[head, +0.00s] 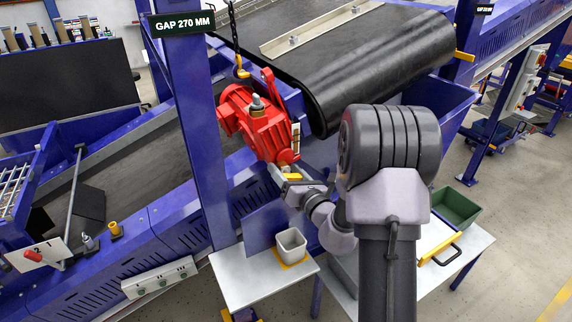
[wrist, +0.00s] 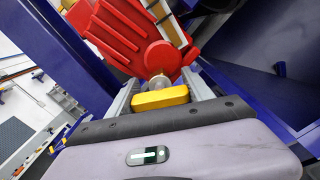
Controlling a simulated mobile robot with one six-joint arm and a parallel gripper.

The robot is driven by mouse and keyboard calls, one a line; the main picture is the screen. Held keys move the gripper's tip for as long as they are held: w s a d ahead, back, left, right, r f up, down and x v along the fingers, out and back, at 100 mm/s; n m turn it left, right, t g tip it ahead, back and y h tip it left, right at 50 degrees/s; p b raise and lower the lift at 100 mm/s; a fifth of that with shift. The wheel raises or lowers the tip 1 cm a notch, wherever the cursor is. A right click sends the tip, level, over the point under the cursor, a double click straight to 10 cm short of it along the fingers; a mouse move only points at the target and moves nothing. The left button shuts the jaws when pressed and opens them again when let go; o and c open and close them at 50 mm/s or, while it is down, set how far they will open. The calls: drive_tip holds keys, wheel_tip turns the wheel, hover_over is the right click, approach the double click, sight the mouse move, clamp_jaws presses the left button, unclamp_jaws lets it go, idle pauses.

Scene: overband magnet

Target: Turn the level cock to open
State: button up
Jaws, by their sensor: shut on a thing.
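The level cock shows as a yellow handle (head: 292,177) low on the red gear unit (head: 262,122) in the head view. In the wrist view the yellow handle (wrist: 160,98) lies crosswise between the two grey fingers, with a clear round part and a red round boss behind it. My gripper (head: 284,174) is shut on the handle, and it also shows in the wrist view (wrist: 162,91). My wrist and arm hide part of the area below the handle in the head view.
A blue post (head: 196,110) stands left of the red unit. The black belt drum (head: 350,75) is above right. A green bin (head: 456,208) is at the right.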

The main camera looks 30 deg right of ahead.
drive_tip(key=m+p, duration=0.7)
drive_tip(key=shift+r, duration=0.2)
drive_tip(key=m+p, duration=0.3)
drive_tip(key=shift+m, duration=0.4)
drive_tip(key=shift+f+m+p, duration=0.2)
drive_tip(key=shift+m+p, duration=0.95)
drive_tip(key=shift+m, duration=0.25)
drive_tip(key=o, duration=1.4)
drive_tip(key=shift+c, duration=0.2)
